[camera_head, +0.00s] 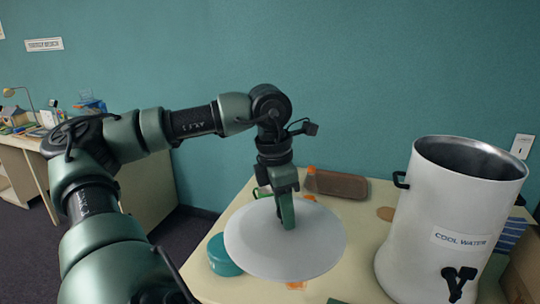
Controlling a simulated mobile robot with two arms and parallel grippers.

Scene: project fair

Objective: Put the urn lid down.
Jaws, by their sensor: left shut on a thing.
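My left gripper (286,212) points down and is shut on the urn lid, holding it near its middle. The urn lid (262,248) is a pale grey-white disc that looks roughly level above the table; its gap to the tabletop is hard to judge. The white urn (408,240), labelled "COOL WATER", stands to the right with its top open and a black tap at the front. The lid is left of the urn and apart from it. My right gripper is not in view.
The cream table (208,284) carries a teal round container (222,258) partly under the lid and a brown case (340,185) behind it. A blue item (511,235) lies right of the urn. A desk (22,143) with models stands far left.

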